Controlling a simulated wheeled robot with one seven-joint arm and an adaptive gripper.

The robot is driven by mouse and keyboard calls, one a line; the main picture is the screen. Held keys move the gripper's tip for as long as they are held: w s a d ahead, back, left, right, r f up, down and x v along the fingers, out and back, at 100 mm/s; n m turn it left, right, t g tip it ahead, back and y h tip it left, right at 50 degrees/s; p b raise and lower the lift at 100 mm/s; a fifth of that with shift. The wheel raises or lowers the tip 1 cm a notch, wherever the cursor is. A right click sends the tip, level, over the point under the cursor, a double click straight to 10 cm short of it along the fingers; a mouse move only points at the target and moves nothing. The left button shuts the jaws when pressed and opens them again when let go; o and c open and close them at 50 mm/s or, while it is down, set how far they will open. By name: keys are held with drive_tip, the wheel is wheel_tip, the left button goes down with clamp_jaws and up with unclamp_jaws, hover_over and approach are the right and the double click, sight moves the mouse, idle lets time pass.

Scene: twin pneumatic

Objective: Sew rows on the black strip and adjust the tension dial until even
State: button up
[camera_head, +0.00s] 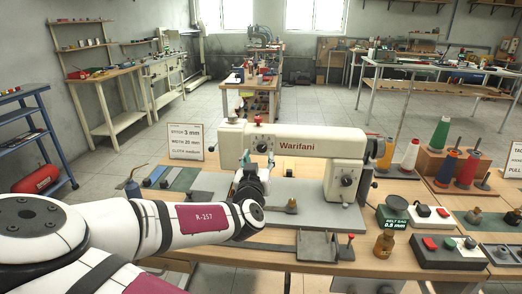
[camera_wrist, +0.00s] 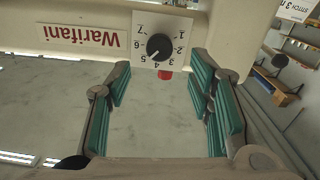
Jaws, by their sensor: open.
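The cream Warifani sewing machine (camera_head: 310,142) stands on a grey plate on the bench. Its tension dial (camera_head: 262,145) is on the machine's left head. In the wrist view the dial (camera_wrist: 159,47) appears upside down, a black knob on a white face numbered 1 to 7, its pointer near 5. My gripper (camera_head: 250,178) is in front of the head, below the dial; in the wrist view my gripper (camera_wrist: 160,75) has its green-padded fingers wide apart, empty, with the dial beyond them. A dark strip (camera_head: 280,247) lies along the front of the bench; whether it is the black strip is unclear.
A settings card (camera_head: 187,142) stands at back left, with coloured strips (camera_head: 183,179) before it. A grey block (camera_head: 317,245), a brass bottle (camera_head: 384,245), a belt sag display (camera_head: 393,218) and a button box (camera_head: 448,252) occupy the front right. Thread cones (camera_head: 439,134) stand behind.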

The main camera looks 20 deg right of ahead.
sight(262, 148)
drive_tip(key=x, duration=0.6)
drive_tip(key=shift+w+d, duration=0.2)
drive_tip(key=shift+w, duration=0.1)
clamp_jaws()
